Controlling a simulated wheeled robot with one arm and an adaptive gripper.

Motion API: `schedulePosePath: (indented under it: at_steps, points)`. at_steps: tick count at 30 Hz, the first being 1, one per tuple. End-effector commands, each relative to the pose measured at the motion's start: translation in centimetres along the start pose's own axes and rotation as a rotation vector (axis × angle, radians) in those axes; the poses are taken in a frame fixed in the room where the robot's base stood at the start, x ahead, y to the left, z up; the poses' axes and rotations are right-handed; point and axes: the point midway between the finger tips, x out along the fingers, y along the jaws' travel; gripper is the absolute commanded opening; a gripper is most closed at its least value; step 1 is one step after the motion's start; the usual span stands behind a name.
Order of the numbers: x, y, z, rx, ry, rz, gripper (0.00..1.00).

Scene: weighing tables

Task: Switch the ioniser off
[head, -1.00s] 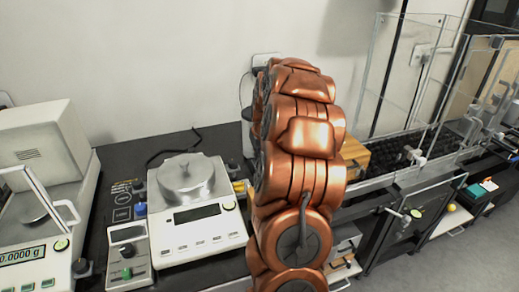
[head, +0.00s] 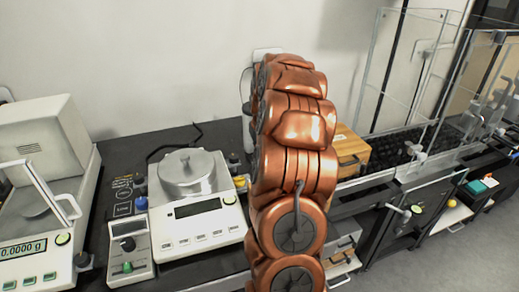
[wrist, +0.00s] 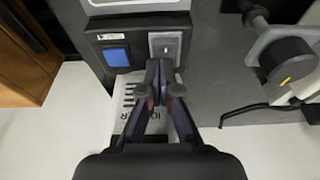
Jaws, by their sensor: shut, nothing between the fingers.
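In the wrist view a dark panel holds a blue rocker switch (wrist: 116,57) on the left and a pale grey switch (wrist: 165,47) on the right. Below it is a white label (wrist: 127,96) with dark bars and large letters, partly hidden by my fingers; "IO" and "R" show, so this looks like the ioniser. My gripper (wrist: 159,68) is shut and empty, its tips just below the grey switch and overlapping its lower edge in the picture. I cannot tell whether they touch it. In the head view my arm hides the gripper and the panel.
A knobbed fitting (wrist: 287,60) and a black cable lie right of the gripper in the wrist view. In the head view, a balance (head: 195,228), a small control box (head: 129,255) and a wooden box (head: 350,150) stand on the dark bench near my arm.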

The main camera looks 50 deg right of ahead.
Motion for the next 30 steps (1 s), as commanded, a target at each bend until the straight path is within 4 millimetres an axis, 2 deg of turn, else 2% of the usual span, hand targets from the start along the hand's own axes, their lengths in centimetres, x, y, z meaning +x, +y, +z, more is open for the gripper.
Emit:
schedulePosePath:
  at_steps: [1, 12, 23, 26, 30]
  points:
    - [0.6, 0.0, 0.6, 0.000, -0.014, -0.003, 0.00]
    - [0.2, -0.2, 2.1, -0.001, -0.020, -0.005, 0.00]
    - [0.1, -0.2, 2.1, -0.001, -0.020, -0.005, 0.00]
    - [-0.5, -0.2, 1.9, -0.002, -0.018, -0.005, 0.00]
    - [-2.5, -0.3, 1.5, -0.004, -0.012, -0.003, 0.00]
